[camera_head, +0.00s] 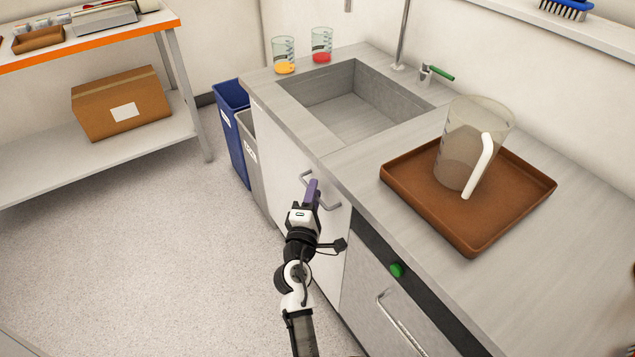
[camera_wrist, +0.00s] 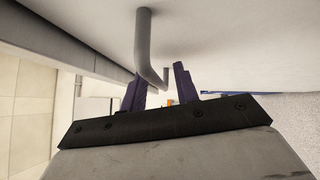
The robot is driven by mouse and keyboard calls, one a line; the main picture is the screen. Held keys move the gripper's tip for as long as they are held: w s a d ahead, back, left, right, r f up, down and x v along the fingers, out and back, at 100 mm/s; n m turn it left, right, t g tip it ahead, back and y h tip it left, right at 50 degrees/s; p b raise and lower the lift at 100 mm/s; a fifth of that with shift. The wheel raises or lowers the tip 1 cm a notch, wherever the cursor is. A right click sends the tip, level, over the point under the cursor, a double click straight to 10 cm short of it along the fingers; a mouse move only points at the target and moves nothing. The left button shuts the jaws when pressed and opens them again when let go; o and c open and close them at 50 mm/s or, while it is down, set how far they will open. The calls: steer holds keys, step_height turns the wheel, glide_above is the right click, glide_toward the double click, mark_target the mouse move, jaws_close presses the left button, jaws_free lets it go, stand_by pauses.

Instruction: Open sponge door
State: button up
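The white cabinet door (camera_head: 283,167) under the sink is shut, with a grey bar handle (camera_head: 332,206) near its upper right. My gripper (camera_head: 311,190) is at this handle, its purple fingers pointing along the door front. In the wrist view the handle (camera_wrist: 144,45) comes down from the door face (camera_wrist: 220,40) and bends away between the two fingers of my gripper (camera_wrist: 160,85). The fingers are apart, with a visible gap beside the bar on the right. The bar is close to the left finger; I cannot tell whether they touch. No sponge is visible.
A second front with a handle (camera_head: 403,325) and green knob (camera_head: 397,270) is to the right. Blue (camera_head: 233,140) and grey (camera_head: 247,150) bins stand left of the door. A brown tray (camera_head: 400,190) with a jug (camera_head: 462,150) sits on the counter. The floor (camera_head: 150,250) at left is clear.

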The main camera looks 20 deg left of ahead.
steer(key=shift+w, duration=0.15)
steer(key=shift+r, duration=0.1)
jaws_close()
stand_by(0.3)
